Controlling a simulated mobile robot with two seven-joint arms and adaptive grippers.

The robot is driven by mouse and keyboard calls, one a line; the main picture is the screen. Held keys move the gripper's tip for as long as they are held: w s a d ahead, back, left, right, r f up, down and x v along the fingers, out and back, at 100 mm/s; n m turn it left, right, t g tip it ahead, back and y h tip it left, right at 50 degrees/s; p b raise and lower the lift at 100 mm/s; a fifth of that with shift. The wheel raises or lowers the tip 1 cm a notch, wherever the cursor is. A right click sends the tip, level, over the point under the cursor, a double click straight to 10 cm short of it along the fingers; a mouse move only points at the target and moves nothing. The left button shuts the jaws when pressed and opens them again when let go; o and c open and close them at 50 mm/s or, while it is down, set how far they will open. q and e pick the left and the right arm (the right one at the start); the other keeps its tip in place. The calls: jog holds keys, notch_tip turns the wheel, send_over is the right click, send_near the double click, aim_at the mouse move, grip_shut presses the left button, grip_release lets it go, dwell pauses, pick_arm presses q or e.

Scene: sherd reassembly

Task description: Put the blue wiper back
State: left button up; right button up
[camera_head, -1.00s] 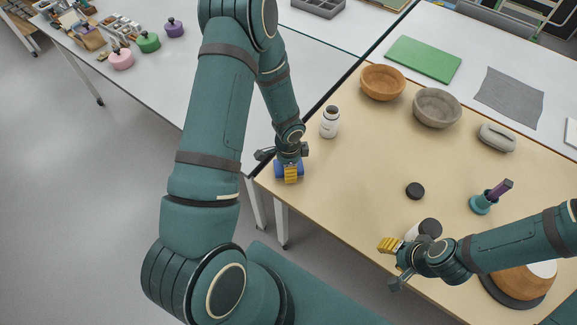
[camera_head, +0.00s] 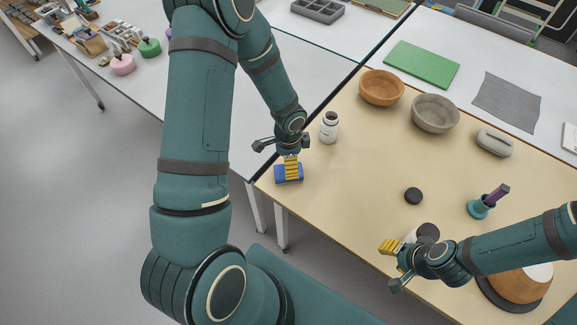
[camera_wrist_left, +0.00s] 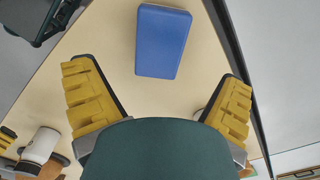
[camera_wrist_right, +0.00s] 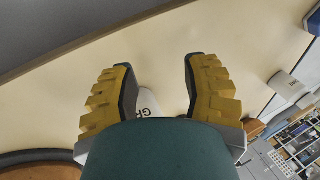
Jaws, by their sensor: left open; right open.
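The blue wiper (camera_head: 281,179) is a blue block lying flat on the wooden table near its left corner. In the left wrist view the blue wiper (camera_wrist_left: 162,41) lies ahead, beyond the fingertips and not between them. My left gripper (camera_head: 287,163) is open and empty, just above the wiper and partly covering it in the head view. My right gripper (camera_head: 392,265) is open and empty at the front edge of the table, by a white jar with a dark lid (camera_head: 428,231). In the right wrist view a white lettered thing (camera_wrist_right: 149,103) shows between its fingers.
A white bottle (camera_head: 329,127) stands right of my left gripper. Two bowls (camera_head: 381,87) (camera_head: 436,113), a grey oblong case (camera_head: 494,142), a black disc (camera_head: 413,196) and a teal holder with a purple handle (camera_head: 482,206) stand farther right. The table's middle is clear.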

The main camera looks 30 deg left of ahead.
pick_arm(q)
notch_tip(320, 180, up, 5)
pick_arm(e)
jog(key=shift+w+r+p, duration=0.2)
jog(key=shift+r+p, duration=0.15)
jog(key=shift+r, duration=0.15)
pick_arm(q)
jog(key=s+d+f+n+h, duration=0.1)
jog(key=s+d+f+n, duration=0.1)
jog(key=d, duration=0.3)
jog(key=s+d+f+n+t+h, duration=0.1)
jog(key=s+d+f+n, duration=0.1)
jog(key=d+n, duration=0.3)
jog(key=s+d+f+n+h, duration=0.2)
jog(key=s+d+n, duration=0.1)
jog(key=d, duration=0.4)
jog(key=shift+s+f+n+t, duration=0.3)
jog(key=shift+s+t, duration=0.1)
jog(key=shift+s, duration=0.15)
jog(key=shift+s+d+f+n, duration=0.15)
jog(key=shift+s+n, duration=0.2)
jog(key=shift+n, duration=0.25)
jog(key=shift+s+f+b, duration=0.1)
jog(key=shift+f+b, duration=0.3)
pick_arm(e)
jog(key=shift+s+f, duration=0.15)
jog(key=shift+f, duration=0.25)
